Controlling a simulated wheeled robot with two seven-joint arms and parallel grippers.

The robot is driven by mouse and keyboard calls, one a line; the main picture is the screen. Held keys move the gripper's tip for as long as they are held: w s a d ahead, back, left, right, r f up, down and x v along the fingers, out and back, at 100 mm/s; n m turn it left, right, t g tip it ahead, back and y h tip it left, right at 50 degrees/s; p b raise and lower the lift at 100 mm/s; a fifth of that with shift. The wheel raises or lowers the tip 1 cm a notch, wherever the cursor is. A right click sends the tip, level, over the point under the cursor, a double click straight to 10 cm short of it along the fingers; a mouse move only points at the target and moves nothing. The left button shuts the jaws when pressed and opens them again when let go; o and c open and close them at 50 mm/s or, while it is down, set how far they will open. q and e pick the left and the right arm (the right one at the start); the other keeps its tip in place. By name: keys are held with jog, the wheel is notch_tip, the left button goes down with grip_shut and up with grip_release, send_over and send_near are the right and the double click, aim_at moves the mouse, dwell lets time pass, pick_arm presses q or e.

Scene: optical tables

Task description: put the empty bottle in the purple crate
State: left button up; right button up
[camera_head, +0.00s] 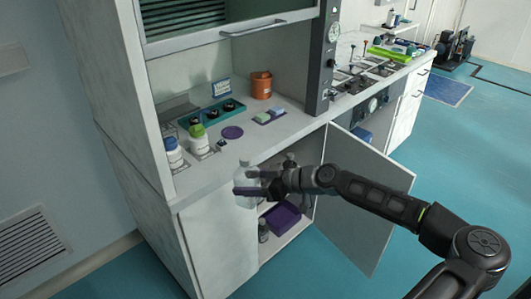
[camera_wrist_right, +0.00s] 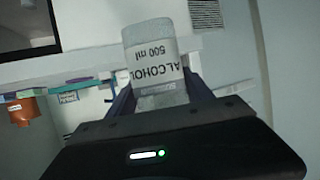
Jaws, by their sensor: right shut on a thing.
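A clear bottle (camera_head: 246,180) is held in my right gripper (camera_head: 247,188), in front of the counter edge and above the open cabinet. In the right wrist view the bottle (camera_wrist_right: 156,65) has a white label reading "ALCOHOL 500 ml", upside down in that picture, and sits between the fingers of my right gripper (camera_wrist_right: 160,97). The purple crate (camera_head: 283,217) is inside the open cabinet below the counter, lower right of the gripper. Its inside is partly hidden. My left gripper is not in view.
The cabinet door (camera_head: 368,195) stands open, with my right arm across it. A dark bottle (camera_head: 263,230) stands beside the crate. On the counter are a white bottle (camera_head: 173,153), a green-capped bottle (camera_head: 198,140) and an orange container (camera_head: 261,85).

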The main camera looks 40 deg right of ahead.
jog(key=s+a+f+n+g+y+b, duration=0.1)
jog(key=s+a+f+n+g+y, duration=0.1)
jog(key=a, duration=0.6)
jog(key=s+a+f+n+g+y+b, duration=0.1)
jog(key=s+a+f+n+g+y, duration=0.1)
jog(key=s+a+f, duration=0.3)
jog(key=s+a+n, duration=0.1)
jog(key=a, duration=0.3)
jog(key=shift+a+f, duration=0.2)
